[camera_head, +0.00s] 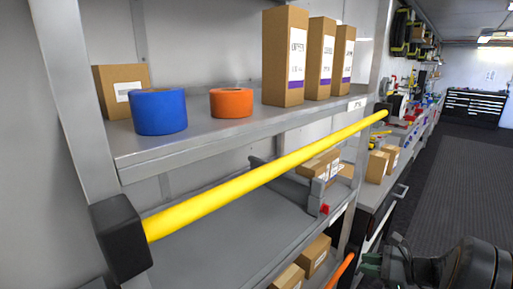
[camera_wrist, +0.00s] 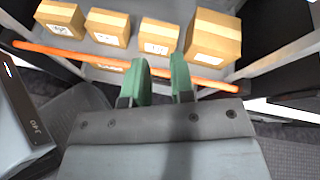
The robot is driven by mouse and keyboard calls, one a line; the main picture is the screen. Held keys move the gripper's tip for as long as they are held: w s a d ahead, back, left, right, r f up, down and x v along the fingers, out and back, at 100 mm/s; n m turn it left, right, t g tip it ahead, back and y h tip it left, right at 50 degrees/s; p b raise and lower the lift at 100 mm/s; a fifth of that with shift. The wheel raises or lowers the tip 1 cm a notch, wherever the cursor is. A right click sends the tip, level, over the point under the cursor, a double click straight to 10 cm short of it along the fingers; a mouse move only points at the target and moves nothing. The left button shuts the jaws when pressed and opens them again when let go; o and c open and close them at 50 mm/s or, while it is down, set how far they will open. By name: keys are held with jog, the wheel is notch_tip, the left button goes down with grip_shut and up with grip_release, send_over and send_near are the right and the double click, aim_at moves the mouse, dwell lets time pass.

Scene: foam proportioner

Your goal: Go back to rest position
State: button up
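My gripper (camera_wrist: 159,60) shows in the wrist view with two green fingers apart and a clear gap between them. Nothing is held in the gap. The fingers point toward a lower shelf with cardboard boxes and an orange bar (camera_wrist: 65,52) across its front. In the head view my gripper (camera_head: 371,264) is low at the right, beside the shelf rack, partly cut off by the lower frame edge. Its fingertips are hard to make out there.
A yellow bar (camera_head: 265,175) crosses the shelf rack's front. The upper shelf holds a blue tape roll (camera_head: 159,111), an orange tape roll (camera_head: 232,102) and cardboard boxes (camera_head: 285,56). Several boxes (camera_wrist: 212,36) sit on the lower shelf. The aisle floor (camera_head: 455,180) at right is clear.

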jog(key=s+a+r+n+g+h+p, duration=0.1)
jog(key=s+a+n+g+h+p, duration=0.2)
jog(key=s+a+n+g+h, duration=0.75)
jog(key=s+a+r+n+t+p, duration=0.2)
jog(key=a+r+n+t+p, duration=0.2)
jog(key=r+n, duration=0.6)
jog(key=shift+a+n+t, duration=0.85)
jog(key=shift+a+n, duration=0.1)
jog(key=shift+n, duration=0.1)
jog(key=shift+c, duration=0.5)
